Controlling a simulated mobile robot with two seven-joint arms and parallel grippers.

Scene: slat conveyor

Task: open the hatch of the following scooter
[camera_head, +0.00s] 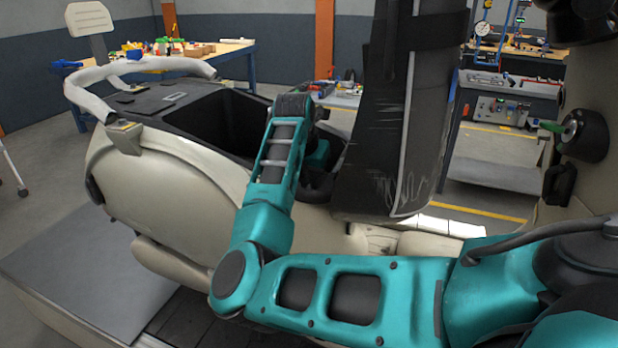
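My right arm reaches in from the right across the front of the scooter. My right gripper (318,185) is down at the bin's right end, just left of the raised hatch. Its fingers are mostly hidden behind my wrist, so their opening and any contact are unclear. My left gripper is not in view.
Another cream body with a round black part (585,135) stands close at the right. A grey conveyor plate (95,285) lies at the lower left. A worktable with colourful parts (190,50) and a grey test bench (505,100) stand behind.

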